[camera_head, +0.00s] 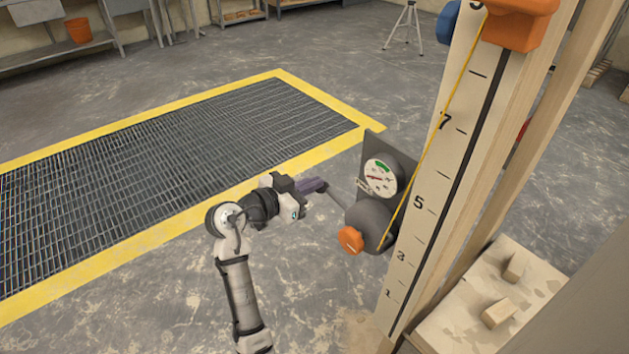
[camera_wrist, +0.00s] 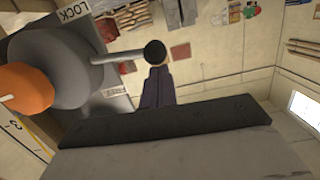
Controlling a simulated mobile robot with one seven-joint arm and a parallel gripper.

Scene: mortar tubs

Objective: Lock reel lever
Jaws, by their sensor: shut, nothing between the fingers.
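The grey reel (camera_head: 368,222) with an orange knob (camera_head: 350,240) is mounted on a dark plate beside the graduated board. Its grey lever (camera_head: 338,200) points up and left towards my gripper (camera_head: 317,185). In the wrist view the lever (camera_wrist: 122,57) ends in a black ball knob (camera_wrist: 155,52). My dark purple fingers (camera_wrist: 158,74) are shut and empty, with their tips just by that ball; I cannot tell whether they touch it. A "LOCK" label (camera_wrist: 73,12) sits above the reel, apart from the lever. A second label below the lever is partly hidden and unreadable.
A round gauge (camera_head: 381,176) sits above the reel. A yellow line runs up the numbered board (camera_head: 420,215) to an orange block (camera_head: 515,22). A floor grating (camera_head: 200,150) with a yellow border lies behind my arm. Wooden blocks lie on a board at lower right.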

